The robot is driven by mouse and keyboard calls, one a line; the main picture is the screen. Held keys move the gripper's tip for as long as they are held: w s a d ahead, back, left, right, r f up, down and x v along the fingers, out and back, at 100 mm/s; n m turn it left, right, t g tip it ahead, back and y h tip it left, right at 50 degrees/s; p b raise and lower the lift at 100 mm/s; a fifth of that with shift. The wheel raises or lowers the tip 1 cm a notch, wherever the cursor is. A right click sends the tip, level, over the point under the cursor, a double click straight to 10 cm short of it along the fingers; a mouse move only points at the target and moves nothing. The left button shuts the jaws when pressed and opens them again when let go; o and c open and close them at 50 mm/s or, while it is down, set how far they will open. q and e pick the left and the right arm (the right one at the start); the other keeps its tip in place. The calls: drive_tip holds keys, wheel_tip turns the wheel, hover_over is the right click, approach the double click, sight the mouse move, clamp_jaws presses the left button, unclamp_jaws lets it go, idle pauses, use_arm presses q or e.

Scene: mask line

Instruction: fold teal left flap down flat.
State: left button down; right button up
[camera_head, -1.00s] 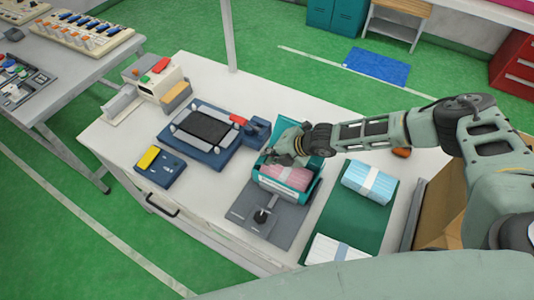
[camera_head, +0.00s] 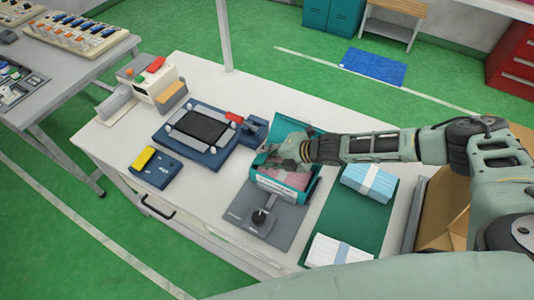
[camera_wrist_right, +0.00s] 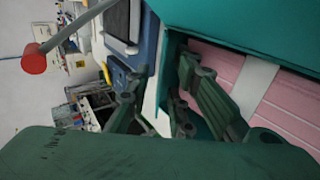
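The teal box (camera_head: 277,188) stands upright on the grey fixture plate, with teal flaps raised around its opening. A pink mask bundle with a pale band lies inside; it shows in the wrist view (camera_wrist_right: 283,100). My right gripper (camera_head: 284,157) is over the left and back part of the box and hides much of the left flap. In the wrist view its fingers (camera_wrist_right: 165,98) are apart, one outside the teal left wall (camera_wrist_right: 168,70) and one on the box's inner side. I cannot tell whether they touch it. My left gripper is not in view.
Right of the box, a green mat (camera_head: 338,218) holds a blue bundle (camera_head: 369,182) and a white bundle (camera_head: 338,252). A dark blue device (camera_head: 207,130) stands close on the left. A grey plate with a black knob (camera_head: 259,216) lies in front.

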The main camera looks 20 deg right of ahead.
drive_tip(key=shift+d, duration=0.1)
drive_tip(key=v, duration=1.2)
